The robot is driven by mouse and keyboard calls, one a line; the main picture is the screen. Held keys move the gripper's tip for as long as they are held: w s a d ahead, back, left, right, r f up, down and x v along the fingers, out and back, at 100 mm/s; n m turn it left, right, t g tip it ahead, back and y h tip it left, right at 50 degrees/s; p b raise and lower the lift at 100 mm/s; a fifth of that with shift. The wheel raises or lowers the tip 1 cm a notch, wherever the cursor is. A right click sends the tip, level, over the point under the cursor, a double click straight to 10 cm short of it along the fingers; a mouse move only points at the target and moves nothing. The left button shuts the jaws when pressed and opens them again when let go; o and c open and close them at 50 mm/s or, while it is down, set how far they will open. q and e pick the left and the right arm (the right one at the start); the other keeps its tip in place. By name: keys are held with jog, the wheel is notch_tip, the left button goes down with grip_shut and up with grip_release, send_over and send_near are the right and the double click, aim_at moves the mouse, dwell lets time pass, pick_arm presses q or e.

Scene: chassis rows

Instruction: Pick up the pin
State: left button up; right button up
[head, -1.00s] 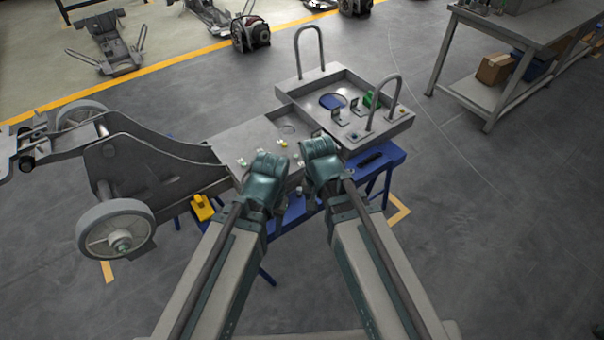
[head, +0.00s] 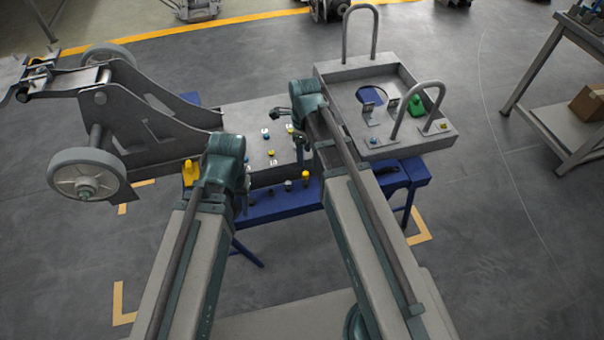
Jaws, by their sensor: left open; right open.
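Several small pin-like parts stand in a row on the blue bench's front ledge; one has a yellow head (head: 305,177) and a darker one (head: 289,185) stands beside it. The frame does not tell which is the pin. More small parts, some yellow-topped (head: 271,153), sit on the grey plate (head: 240,113). My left gripper (head: 243,200) points down at the ledge's left end, open, with its fingers partly hidden by its wrist. My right gripper (head: 299,152) is open and points down near the plate's right side, with no part visible in it.
A grey tray (head: 335,72) with two tall hoop handles stands right of the plate, holding a green part (head: 415,106). A wheeled chassis frame (head: 150,125) adjoins on the left. A yellow object (head: 190,173) stands near it. Open floor lies right of the bench.

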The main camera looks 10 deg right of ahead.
aim_at(306, 173)
notch_tip(306, 173, down, 9)
jog(key=b, duration=0.8)
jog(key=shift+w+r+b, duration=0.1)
jog(key=shift+b, duration=0.25)
jog(key=shift+r, duration=0.1)
jog(key=f+b, duration=0.5)
jog(key=shift+w+d+f, duration=0.2)
jog(key=shift+d, duration=0.15)
jog(key=shift+r, duration=0.1)
grip_shut()
